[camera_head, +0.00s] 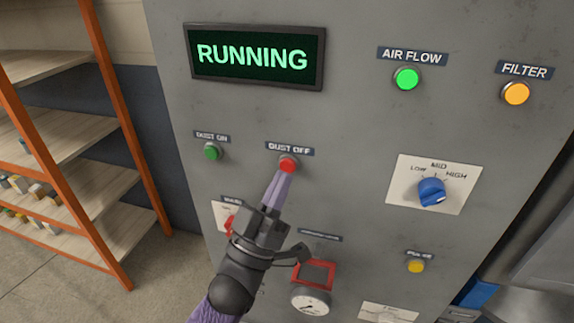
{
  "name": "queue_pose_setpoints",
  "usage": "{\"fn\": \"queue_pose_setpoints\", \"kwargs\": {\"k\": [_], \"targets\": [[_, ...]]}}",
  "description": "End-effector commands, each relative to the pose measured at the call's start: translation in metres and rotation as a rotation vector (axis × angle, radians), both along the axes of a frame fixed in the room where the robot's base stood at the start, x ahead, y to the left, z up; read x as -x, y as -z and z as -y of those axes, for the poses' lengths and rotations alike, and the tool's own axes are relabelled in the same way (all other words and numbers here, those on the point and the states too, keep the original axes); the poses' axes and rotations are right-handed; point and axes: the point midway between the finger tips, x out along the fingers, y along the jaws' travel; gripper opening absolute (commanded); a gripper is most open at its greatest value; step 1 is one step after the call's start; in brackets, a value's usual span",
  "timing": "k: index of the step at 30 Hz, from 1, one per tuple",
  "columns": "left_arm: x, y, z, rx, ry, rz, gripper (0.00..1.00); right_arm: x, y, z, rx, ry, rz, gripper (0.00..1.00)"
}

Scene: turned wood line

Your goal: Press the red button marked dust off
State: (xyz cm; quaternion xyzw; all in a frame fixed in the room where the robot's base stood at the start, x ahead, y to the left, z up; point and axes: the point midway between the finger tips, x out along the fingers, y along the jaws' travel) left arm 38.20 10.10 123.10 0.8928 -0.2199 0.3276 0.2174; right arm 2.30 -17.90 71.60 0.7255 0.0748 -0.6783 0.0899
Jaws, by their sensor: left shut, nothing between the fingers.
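The red button (288,163) sits on the grey panel under a label reading DUST OFF (290,149). My left gripper (284,174) is shut and empty. Its fingertips are at the lower edge of the red button in the picture. I cannot tell whether they touch it. The display (254,57) above reads RUNNING in green. The right gripper is not in view.
A green button (212,151) marked DUST ON is to the left. A blue selector knob (432,192) and a yellow button (416,266) are to the right. My arm partly covers a red switch (229,225). A gauge (310,301) is below. Shelves (70,130) stand left.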

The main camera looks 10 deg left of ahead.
Motion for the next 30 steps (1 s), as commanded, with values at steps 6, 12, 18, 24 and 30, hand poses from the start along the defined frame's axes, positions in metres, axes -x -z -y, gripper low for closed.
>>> {"fn": "queue_pose_setpoints", "kwargs": {"k": [6, 12, 18, 24, 30], "targets": [[0.0, 0.0, 0.0, 0.0, 0.0, 0.0, 0.0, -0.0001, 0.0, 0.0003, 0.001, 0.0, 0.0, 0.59], [0.0, 0.0, 0.0, 0.0, 0.0, 0.0, 0.0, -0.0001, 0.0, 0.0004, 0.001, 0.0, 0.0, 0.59], [-0.001, 0.0001, 0.0001, 0.0, 0.0, 0.0, 0.0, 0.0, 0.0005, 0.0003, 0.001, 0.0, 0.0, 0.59], [-0.0078, 0.0001, 0.0004, 0.0, 0.001, 0.001, 0.0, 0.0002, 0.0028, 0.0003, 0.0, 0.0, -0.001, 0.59], [-0.0084, -0.0002, 0.0004, 0.0, 0.0, 0.0, 0.0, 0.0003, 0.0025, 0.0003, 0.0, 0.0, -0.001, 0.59]]}}
